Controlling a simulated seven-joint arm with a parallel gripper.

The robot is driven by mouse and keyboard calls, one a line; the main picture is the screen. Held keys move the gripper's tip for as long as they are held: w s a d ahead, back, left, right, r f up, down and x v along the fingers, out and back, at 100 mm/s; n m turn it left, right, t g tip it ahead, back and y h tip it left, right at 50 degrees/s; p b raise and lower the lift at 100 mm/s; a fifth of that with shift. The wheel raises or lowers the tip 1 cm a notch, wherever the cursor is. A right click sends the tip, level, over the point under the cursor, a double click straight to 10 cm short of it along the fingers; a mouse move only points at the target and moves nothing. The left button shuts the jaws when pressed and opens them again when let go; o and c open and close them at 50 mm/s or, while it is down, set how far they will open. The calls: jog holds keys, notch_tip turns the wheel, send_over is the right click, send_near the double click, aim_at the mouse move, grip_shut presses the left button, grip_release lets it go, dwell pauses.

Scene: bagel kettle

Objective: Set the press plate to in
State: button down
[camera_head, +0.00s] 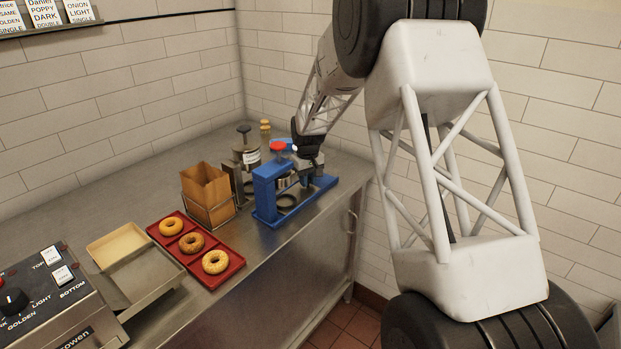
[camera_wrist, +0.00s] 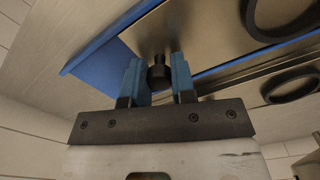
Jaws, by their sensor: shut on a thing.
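The blue press (camera_head: 263,196) stands on the steel counter near its right end, with a red knob on top. In the wrist view its grey metal plate (camera_wrist: 142,37) carries a small black knob (camera_wrist: 158,77). My gripper's blue fingers (camera_wrist: 157,82) stand on either side of this knob and are shut on it. In the head view my gripper (camera_head: 306,172) reaches down at the right side of the press. The gripper and arm hide part of the plate there, so I cannot tell exactly how far it sits in the press.
A red tray (camera_head: 231,269) with three bagels lies left of the press. A brown paper bag (camera_head: 204,187) stands in a holder beside the press. A jar with a dark plunger (camera_head: 246,154) is behind. A control box (camera_head: 45,315) is at the lower left. The tiled wall is close behind.

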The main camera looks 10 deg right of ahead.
jog(key=shift+s+a, duration=0.65)
jog(key=shift+a, duration=0.05)
jog(key=c, duration=0.9)
grip_release()
jog(key=shift+c, duration=0.2)
notch_tip(320, 180, up, 8)
